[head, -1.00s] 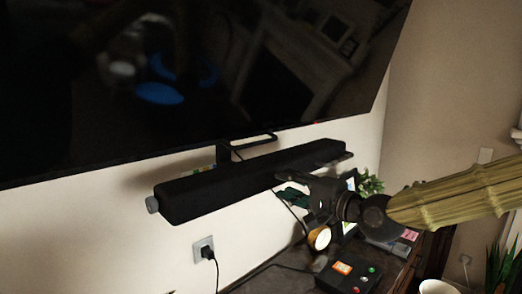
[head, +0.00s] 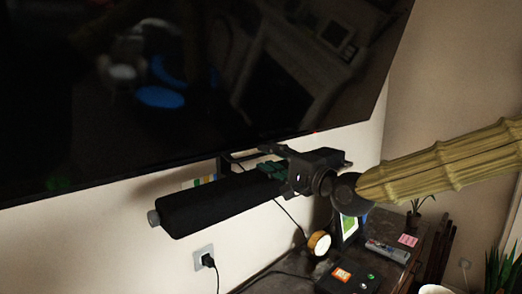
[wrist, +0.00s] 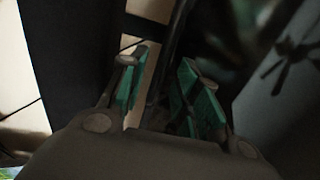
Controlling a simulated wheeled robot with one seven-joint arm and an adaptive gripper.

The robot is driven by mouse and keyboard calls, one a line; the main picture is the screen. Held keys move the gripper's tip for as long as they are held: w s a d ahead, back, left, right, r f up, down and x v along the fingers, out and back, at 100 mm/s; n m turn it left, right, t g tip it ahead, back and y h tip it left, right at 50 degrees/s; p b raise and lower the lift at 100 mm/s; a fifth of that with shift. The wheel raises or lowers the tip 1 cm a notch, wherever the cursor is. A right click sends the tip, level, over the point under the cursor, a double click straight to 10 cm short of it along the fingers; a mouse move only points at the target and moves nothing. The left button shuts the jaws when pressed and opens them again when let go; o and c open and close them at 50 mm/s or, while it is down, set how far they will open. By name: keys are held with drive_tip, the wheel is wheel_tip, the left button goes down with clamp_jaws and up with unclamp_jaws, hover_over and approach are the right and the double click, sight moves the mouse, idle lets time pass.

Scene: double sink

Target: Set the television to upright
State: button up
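The television (head: 200,90) is a large dark screen on the wall, filling the upper left of the head view. Its lower edge slopes up to the right. Whether its face leans cannot be told for sure. My gripper (head: 268,160) is by this lower edge, in front of the black soundbar's right part. In the wrist view my gripper (wrist: 163,88) has its two green-padded fingers apart, with a dark strip in the gap. The strip may be the television's lower edge; contact cannot be told. The screen, with a reflection, is at the right (wrist: 280,70).
The black soundbar (head: 210,206) is on the wall just under the television, close to my gripper. A wall socket with a plug (head: 204,257) is lower.

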sight(261, 154)
drive_tip(key=shift+p+x, duration=0.55)
drive_tip(key=shift+x, duration=1.2)
drive_tip(key=shift+c, duration=0.5)
clamp_jaws()
